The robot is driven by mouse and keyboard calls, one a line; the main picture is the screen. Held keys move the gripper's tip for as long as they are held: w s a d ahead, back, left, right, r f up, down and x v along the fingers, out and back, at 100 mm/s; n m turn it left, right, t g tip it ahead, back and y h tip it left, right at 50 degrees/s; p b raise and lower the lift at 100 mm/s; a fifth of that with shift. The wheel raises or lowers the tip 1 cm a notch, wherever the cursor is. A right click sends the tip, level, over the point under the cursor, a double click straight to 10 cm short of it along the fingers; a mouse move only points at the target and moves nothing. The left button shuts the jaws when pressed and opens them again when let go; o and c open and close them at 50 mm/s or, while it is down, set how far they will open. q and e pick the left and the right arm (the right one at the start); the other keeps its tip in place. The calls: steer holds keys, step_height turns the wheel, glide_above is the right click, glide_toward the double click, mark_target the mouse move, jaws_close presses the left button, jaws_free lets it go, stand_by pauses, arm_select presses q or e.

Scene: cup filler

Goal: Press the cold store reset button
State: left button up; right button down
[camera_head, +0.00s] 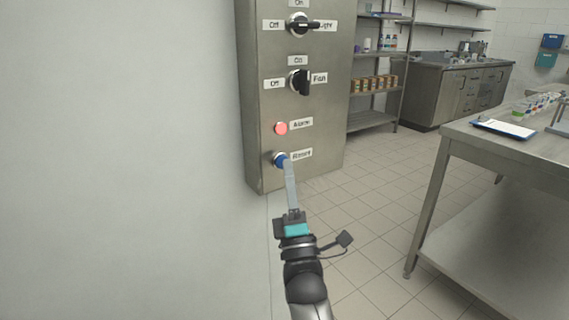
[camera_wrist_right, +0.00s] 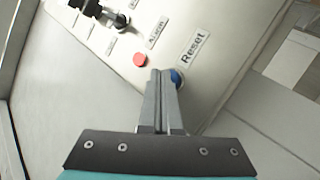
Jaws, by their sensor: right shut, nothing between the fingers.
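My left gripper is not in view.
Fan (camera_head: 299,82) and light (camera_head: 300,24) switches sit higher on the box. A white wall (camera_head: 120,160) fills the left. A steel table (camera_head: 500,142) with a clipboard (camera_head: 504,128) stands at the right. Shelves and a counter (camera_head: 440,90) are farther back; tiled floor lies between.

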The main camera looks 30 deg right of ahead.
steer(key=shift+w, duration=0.25)
steer(key=shift+s+h, duration=0.15)
steer(key=shift+h, duration=0.15)
steer(key=shift+s+p, duration=0.45)
steer(key=shift+s, duration=0.1)
steer(key=s+p, duration=0.3)
steer(key=s, duration=0.3)
steer(key=shift+d, duration=0.25)
stand_by(0.9)
